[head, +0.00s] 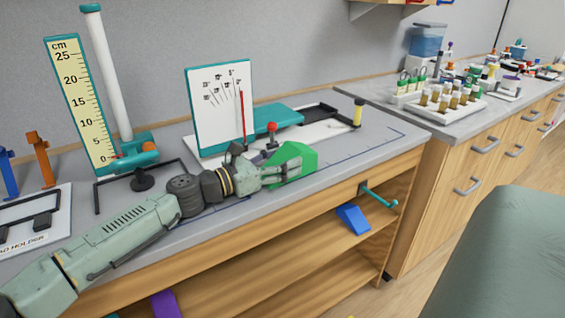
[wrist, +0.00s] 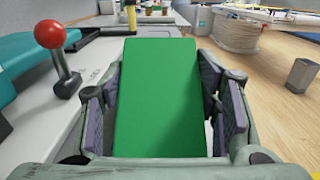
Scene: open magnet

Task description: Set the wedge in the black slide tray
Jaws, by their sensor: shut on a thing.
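A green wedge (head: 293,165) is between the fingers of my gripper (head: 278,173), above the front part of the grey bench top. In the wrist view the green wedge (wrist: 158,95) fills the middle, with the pads of my gripper (wrist: 160,108) at both sides of it. The gripper is shut on it. The black slide tray (head: 322,107) appears to be the dark frame on the white base, behind and right of the wedge. I cannot tell whether the wedge touches the bench.
A red-knobbed lever (head: 272,129), a teal block (head: 272,116) and an upright scale board (head: 221,105) stand behind my gripper. A yellow-topped post (head: 358,112) stands right of the tray. A blue wedge (head: 352,217) lies on the shelf below, near a teal handle (head: 379,196).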

